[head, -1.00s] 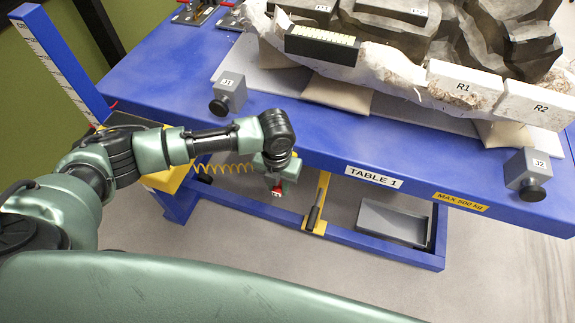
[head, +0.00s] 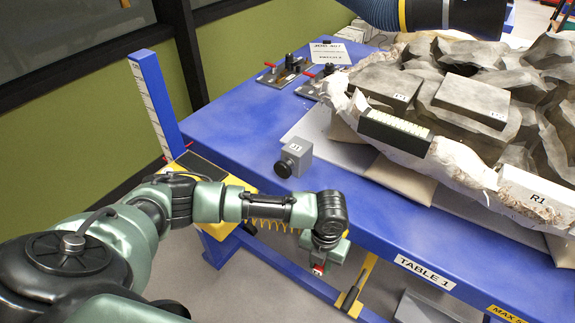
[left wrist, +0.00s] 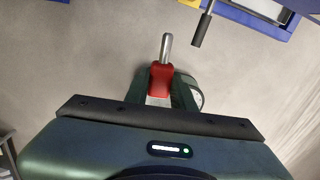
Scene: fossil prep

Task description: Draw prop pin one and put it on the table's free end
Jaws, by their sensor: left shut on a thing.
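My left gripper (head: 320,264) hangs in front of the near edge of the blue table (head: 225,120), below its top. In the left wrist view it is shut on a pin (left wrist: 160,80) with a red grip and a bare silver shaft, held clear over the grey floor. I take this for the prop pin; no number shows on it. In the head view only a little red of it shows under the gripper. The left end of the table top has bare blue room. My right gripper is not in view.
Grey block J1 (head: 295,157) with a black knob stands near the table's front edge. Red-handled clamps (head: 285,70) and a paper sign (head: 328,53) lie at the back left. The rock in its white jacket (head: 460,175) fills the right. A blue scale post (head: 160,105) rises at left.

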